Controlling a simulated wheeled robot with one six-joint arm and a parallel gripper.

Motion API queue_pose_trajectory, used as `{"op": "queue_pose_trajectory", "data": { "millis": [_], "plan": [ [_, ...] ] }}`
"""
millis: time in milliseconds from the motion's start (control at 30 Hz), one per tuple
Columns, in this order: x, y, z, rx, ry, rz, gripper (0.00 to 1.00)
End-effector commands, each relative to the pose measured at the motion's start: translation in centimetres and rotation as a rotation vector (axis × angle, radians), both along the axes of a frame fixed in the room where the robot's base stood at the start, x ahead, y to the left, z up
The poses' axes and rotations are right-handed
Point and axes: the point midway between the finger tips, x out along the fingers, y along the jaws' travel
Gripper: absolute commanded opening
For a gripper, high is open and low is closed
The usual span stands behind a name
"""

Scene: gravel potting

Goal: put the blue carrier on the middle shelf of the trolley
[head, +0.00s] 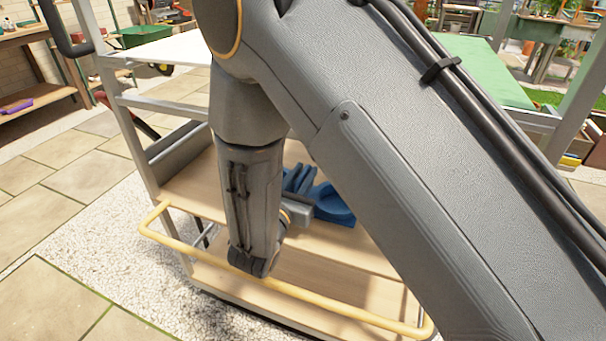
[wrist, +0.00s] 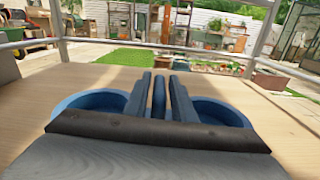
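The blue carrier (head: 335,207) is on the wooden middle shelf (head: 190,188) of the trolley, partly hidden behind my arm in the head view. The wrist view shows its two round cups, the left cup (wrist: 92,101) and the right cup (wrist: 222,112), and its upright blue handle (wrist: 158,95) in the centre. My gripper (wrist: 160,84) has one finger on each side of the handle, with a narrow gap showing on both sides. It looks slightly open around the handle. The carrier looks level, with its base hidden by my gripper body.
A yellow rail (head: 165,235) runs around the trolley's near end. The bottom shelf (head: 330,280) looks bare where visible. Metal posts (head: 130,130) stand at the corners. The shelf beside the carrier is clear.

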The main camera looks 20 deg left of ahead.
Motion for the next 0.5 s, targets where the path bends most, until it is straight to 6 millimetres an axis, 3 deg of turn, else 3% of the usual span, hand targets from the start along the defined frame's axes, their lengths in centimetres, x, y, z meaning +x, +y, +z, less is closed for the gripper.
{"op": "queue_pose_trajectory", "data": {
  "millis": [367,500],
  "plan": [
    [-0.2,0.0,0.1,0.000,0.000,0.001,0.33],
    [-1.5,0.3,0.1,-0.001,0.001,0.004,0.33]
  ]
}}
